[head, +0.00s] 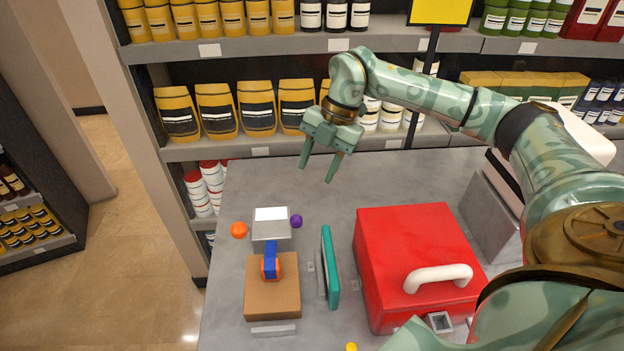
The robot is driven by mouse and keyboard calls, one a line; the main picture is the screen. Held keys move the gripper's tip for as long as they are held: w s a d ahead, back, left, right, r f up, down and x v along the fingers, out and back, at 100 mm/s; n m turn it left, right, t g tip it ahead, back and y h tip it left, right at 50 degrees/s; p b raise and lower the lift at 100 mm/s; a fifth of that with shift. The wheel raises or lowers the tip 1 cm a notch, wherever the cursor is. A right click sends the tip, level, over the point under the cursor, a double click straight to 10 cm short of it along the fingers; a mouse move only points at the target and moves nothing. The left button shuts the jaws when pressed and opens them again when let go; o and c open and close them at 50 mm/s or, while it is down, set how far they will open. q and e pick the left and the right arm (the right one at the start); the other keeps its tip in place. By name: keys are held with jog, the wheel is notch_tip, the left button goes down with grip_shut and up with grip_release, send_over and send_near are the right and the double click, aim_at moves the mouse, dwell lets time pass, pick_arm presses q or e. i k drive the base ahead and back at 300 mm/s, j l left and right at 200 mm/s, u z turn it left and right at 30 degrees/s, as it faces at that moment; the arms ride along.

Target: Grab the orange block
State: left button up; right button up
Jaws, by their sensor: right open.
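A small orange object (239,230) with a rounded outline lies near the left edge of the grey counter (420,185). My left gripper is out of view.
A white-topped grey box (271,222) and a purple ball (296,221) are beside the orange object. Stocked shelves (300,148) line the back. The back middle of the counter is clear.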

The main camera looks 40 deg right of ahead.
aim_at(270, 269)
jog(key=k+j, duration=1.2)
jog(key=j, duration=0.15)
